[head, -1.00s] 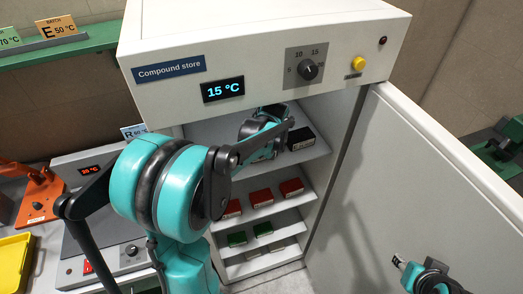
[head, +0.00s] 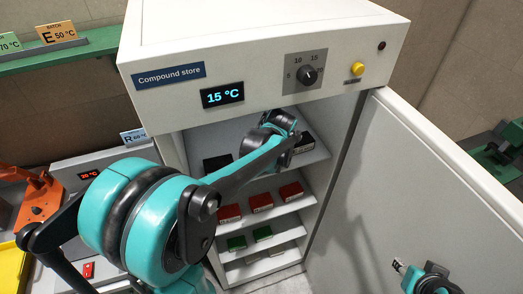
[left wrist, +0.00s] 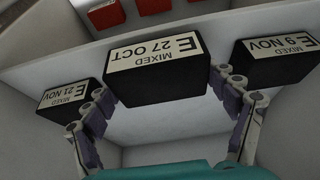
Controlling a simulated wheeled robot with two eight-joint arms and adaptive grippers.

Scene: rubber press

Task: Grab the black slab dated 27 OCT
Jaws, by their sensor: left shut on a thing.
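In the left wrist view, turned upside down, the black slab labelled E 27 OCT (left wrist: 157,82) sits between the two fingers of my left gripper (left wrist: 163,95), which is shut on it. Its white label faces out. A black slab marked E 21 NOV (left wrist: 72,101) is on one side and one marked E 9 NOV (left wrist: 275,62) on the other. In the head view my left gripper (head: 280,122) is at the top shelf, and my arm hides the held slab. My right gripper (head: 402,266) is low at the right by the door; its jaws are unclear.
The compound store (head: 265,55) stands open, its door (head: 425,190) swung right. Red slabs (head: 260,202) sit on the middle shelf and green slabs (head: 262,233) below. Black slabs show at the top shelf's left (head: 217,162) and right (head: 306,143).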

